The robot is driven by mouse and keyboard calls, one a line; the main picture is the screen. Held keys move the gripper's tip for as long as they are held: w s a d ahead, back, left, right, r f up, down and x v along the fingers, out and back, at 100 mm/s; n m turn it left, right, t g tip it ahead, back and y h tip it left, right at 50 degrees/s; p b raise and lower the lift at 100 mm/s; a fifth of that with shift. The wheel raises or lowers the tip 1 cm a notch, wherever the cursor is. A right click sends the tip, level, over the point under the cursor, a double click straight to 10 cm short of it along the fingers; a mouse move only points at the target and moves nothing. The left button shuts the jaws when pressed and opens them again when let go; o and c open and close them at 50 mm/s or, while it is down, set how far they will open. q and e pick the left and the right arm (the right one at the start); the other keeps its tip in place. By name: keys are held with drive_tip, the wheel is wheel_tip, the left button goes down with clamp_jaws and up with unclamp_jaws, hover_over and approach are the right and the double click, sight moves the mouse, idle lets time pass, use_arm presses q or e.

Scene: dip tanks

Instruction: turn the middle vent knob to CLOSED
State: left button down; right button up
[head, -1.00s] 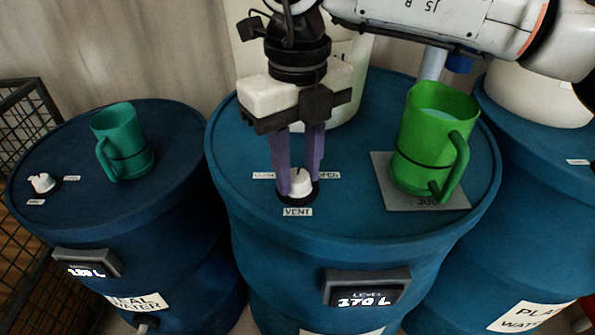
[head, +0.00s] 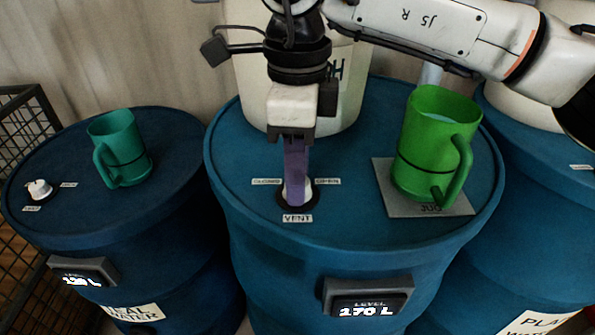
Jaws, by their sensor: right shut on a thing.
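The middle vent knob (head: 309,190) is white and sits on a dark round base on top of the middle blue tank (head: 345,225). A CLOSED label (head: 266,182) is to its left, an OPEN label (head: 328,181) to its right, and a VENT label (head: 297,218) in front. My right gripper (head: 296,190) points straight down and is shut on the knob. Its purple fingers line up one behind the other and hide most of the knob, so I cannot tell exactly where it points. My left gripper is not in view.
A bright green jug (head: 425,145) stands on a grey pad (head: 388,198) right of the knob. A pale container (head: 350,100) stands behind my gripper. The left tank holds a teal jug (head: 125,150) and another white knob (head: 39,188). A level display (head: 366,297) is on the middle tank's front.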

drive_tip(key=shift+r+n, duration=0.1)
drive_tip(key=shift+n, duration=0.4)
idle(0.3)
drive_tip(key=o, duration=1)
drive_tip(key=shift+o, duration=0.2)
wheel_tip(320, 180, up, 10)
drive_tip(key=shift+r, duration=0.15)
